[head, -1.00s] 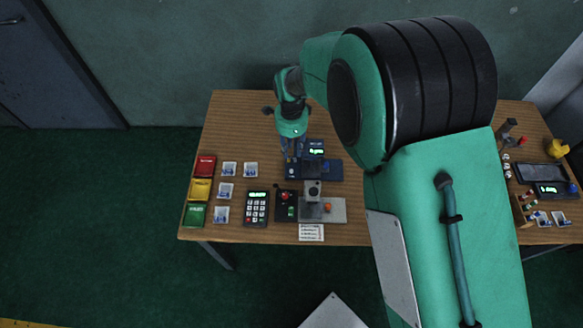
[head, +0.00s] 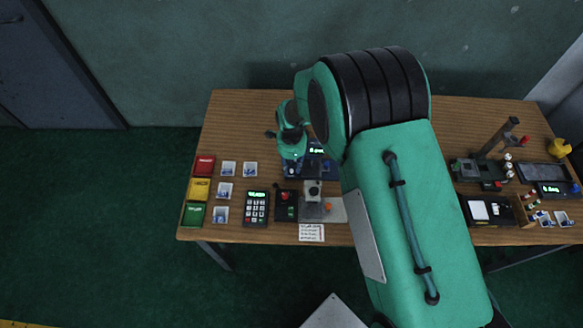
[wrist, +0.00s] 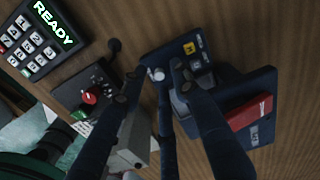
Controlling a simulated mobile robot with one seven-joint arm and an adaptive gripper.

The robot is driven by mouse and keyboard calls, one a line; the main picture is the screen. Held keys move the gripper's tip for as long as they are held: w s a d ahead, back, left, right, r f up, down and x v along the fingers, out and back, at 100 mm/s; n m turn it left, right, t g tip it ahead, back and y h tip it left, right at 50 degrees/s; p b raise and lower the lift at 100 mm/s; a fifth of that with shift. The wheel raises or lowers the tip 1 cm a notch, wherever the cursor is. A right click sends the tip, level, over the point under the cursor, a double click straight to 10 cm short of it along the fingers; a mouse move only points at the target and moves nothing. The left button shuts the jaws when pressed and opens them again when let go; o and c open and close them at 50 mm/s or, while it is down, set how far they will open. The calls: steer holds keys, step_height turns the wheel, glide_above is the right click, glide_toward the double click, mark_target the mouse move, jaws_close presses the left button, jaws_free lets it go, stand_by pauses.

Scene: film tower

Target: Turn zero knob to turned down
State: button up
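A dark blue instrument (wrist: 205,75) lies below my gripper in the wrist view; it has a yellow button, small pale labels and a red bar. A small pale round knob (wrist: 156,73) sits near its left end; its marking is too small to read, so I cannot confirm it is the zero knob. My gripper (wrist: 155,73) has its dark fingers spread apart around this knob, and I cannot tell whether any touches it. In the head view, the instrument (head: 325,170) is partly hidden by my arm and shows a lit green display.
Left of the instrument are a keypad (wrist: 32,40) reading READY and a dark box with a red knob (wrist: 89,97) and a black lever. A grey block (wrist: 128,150) stands close below the fingers. Red, yellow and green bins (head: 199,189) and small white trays line the table's left side.

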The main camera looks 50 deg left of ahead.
steer(key=shift+f, duration=0.35)
jaws_close()
steer(key=shift+n, duration=0.5)
steer(key=n, duration=0.9)
steer(key=shift+n, duration=0.3)
stand_by(0.4)
